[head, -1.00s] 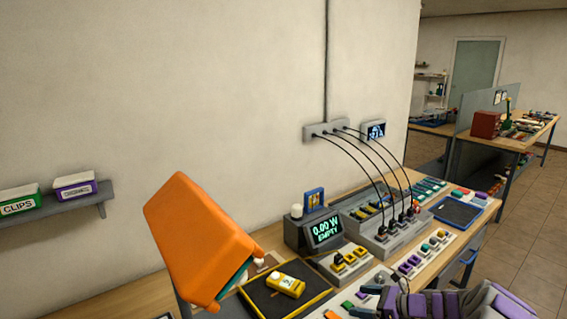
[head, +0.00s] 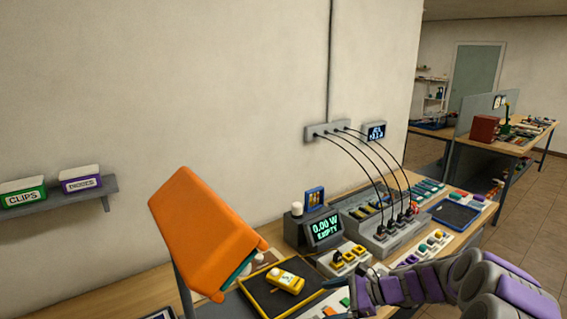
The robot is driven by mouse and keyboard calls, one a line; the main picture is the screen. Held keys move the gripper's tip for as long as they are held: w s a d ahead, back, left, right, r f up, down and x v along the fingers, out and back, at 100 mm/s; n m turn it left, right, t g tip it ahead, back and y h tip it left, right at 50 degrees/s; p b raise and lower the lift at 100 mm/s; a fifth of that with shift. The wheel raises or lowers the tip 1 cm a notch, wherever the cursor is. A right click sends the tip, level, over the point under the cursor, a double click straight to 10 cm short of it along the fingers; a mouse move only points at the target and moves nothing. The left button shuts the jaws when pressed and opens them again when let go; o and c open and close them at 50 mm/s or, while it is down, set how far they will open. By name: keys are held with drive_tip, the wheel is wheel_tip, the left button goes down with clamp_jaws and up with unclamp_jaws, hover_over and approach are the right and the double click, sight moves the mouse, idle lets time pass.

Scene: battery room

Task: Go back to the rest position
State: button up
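My grey and purple arm reaches in from the lower right of the head view. My gripper (head: 346,294) is at the arm's far end, low over the front of the workbench (head: 125,297), just right of a black tray with a yellow rim (head: 254,309). The gripper is small and dark here, partly hidden by my arm, and I cannot tell its opening. A yellow battery-like block (head: 286,281) lies in the tray, apart from the gripper. I see nothing clearly held.
A large orange hood (head: 200,235) stands left of the tray. A meter (head: 322,229) reading "0.00 W EMPTY" and a charger with black cables (head: 390,238) stand behind. A blue tray (head: 455,214) is at right. A wall shelf (head: 75,200) holds labelled boxes. Floor is free at right.

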drive_tip(key=s+a+r+n+g+h, duration=0.1)
drive_tip(key=s+a+r+n+g, duration=0.15)
drive_tip(key=s, duration=0.45)
drive_tip(key=s+a+r+n+g+h, duration=0.1)
drive_tip(key=s+a+r+n+h, duration=0.1)
drive_tip(key=s+a+n, duration=0.3)
drive_tip(key=s+r+n+g+h, duration=0.1)
drive_tip(key=s+r+n, duration=0.2)
drive_tip(key=s, duration=0.5)
drive_tip(key=s+d+n+h, duration=0.3)
drive_tip(key=s+d+h, duration=0.1)
drive_tip(key=s, duration=0.6)
drive_tip(key=s+d+n+h, duration=0.3)
drive_tip(key=s+d+n, duration=0.1)
drive_tip(key=s, duration=0.6)
drive_tip(key=shift+s+d+f+h, duration=0.15)
drive_tip(key=shift+d+f+h, duration=0.1)
drive_tip(key=shift+h, duration=0.15)
